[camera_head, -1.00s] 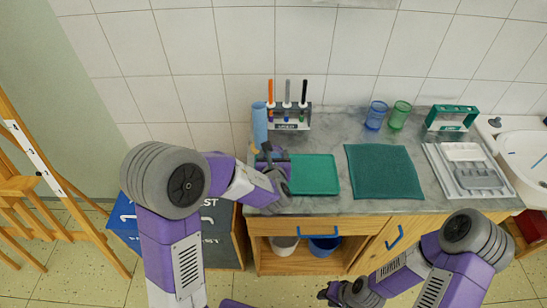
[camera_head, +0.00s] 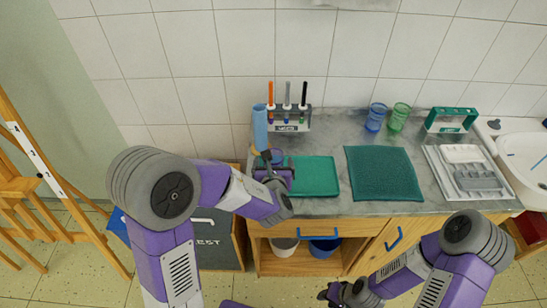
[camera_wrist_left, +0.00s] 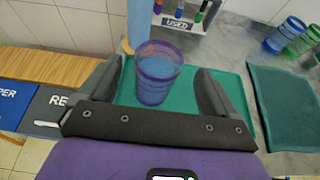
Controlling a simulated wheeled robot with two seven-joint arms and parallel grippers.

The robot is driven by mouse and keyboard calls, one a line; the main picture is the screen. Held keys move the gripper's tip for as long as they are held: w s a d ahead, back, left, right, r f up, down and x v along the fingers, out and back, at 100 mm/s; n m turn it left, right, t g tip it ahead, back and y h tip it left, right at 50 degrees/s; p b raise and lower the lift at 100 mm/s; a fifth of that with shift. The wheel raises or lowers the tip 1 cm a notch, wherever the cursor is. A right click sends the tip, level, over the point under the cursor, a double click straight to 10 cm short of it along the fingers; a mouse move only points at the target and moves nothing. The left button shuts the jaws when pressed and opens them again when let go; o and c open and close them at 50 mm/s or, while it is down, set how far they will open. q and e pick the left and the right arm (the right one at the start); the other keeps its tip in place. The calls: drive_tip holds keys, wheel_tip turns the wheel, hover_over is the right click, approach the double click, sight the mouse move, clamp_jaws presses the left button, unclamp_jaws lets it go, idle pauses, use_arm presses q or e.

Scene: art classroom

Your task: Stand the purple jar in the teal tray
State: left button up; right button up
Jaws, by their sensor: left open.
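The purple jar (camera_wrist_left: 155,82) is see-through and looks upright in the left wrist view, within the outline of the teal tray (camera_wrist_left: 237,118) near its back left part. In the head view the jar (camera_head: 277,154) shows just past my left gripper (camera_head: 269,166), which covers part of the left side of the tray (camera_head: 316,176). My left gripper (camera_wrist_left: 160,92) is open, with one finger on each side of the jar and visible gaps to it.
A blue cylinder (camera_head: 260,127) and a pen rack (camera_head: 290,122) stand close behind the tray. A dark green mat (camera_head: 383,173) lies to its right. Blue (camera_head: 376,117) and green (camera_head: 399,117) cups stand at the back. Bins stand left of the counter.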

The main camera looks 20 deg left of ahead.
use_arm(q)
drive_tip(key=v, duration=0.8)
drive_tip(key=shift+s, duration=0.2)
